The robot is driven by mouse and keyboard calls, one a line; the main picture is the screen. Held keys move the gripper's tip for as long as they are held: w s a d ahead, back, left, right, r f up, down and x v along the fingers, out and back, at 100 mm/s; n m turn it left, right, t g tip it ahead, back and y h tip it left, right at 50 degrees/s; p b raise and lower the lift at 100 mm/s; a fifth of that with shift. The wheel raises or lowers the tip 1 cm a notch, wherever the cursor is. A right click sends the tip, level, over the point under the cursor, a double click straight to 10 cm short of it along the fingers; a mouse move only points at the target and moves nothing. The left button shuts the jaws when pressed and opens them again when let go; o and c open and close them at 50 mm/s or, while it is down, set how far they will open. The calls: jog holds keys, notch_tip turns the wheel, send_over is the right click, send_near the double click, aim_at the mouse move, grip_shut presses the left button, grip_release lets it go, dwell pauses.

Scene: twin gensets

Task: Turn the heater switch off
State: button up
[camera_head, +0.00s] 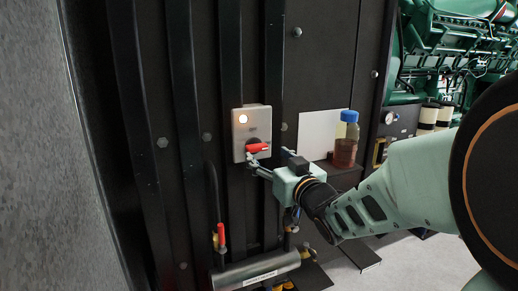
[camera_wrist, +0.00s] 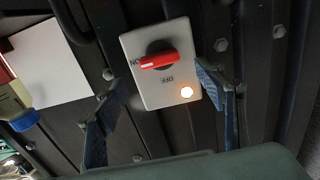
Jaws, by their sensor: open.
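The heater switch is a light grey box (camera_head: 252,133) on a dark ribbed panel. It carries a red handle (camera_head: 258,148) on a black round base and a lit lamp (camera_head: 242,118). In the wrist view, turned about, the red handle (camera_wrist: 158,60) points left at the ON mark. The OFF mark (camera_wrist: 167,79) lies between handle and lamp (camera_wrist: 186,92). My gripper (camera_head: 257,167) is just in front of the box's lower part. In the wrist view its two blue-padded fingers (camera_wrist: 162,80) are apart, one on each side of the box, with nothing between them gripped. Contact cannot be told.
A bottle with a blue cap (camera_head: 346,138) stands on a ledge right of the switch, before a white sheet (camera_head: 317,134). A grey labelled cylinder (camera_head: 256,271) and a red-tipped lever (camera_head: 221,235) are below. Green engine parts (camera_head: 460,40) are at upper right.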

aim_at(259, 148)
jog(key=x, duration=0.6)
jog(key=shift+w+a, duration=0.1)
jog(key=shift+w, duration=0.15)
jog(key=shift+c, duration=0.2)
jog(key=c, duration=1.1)
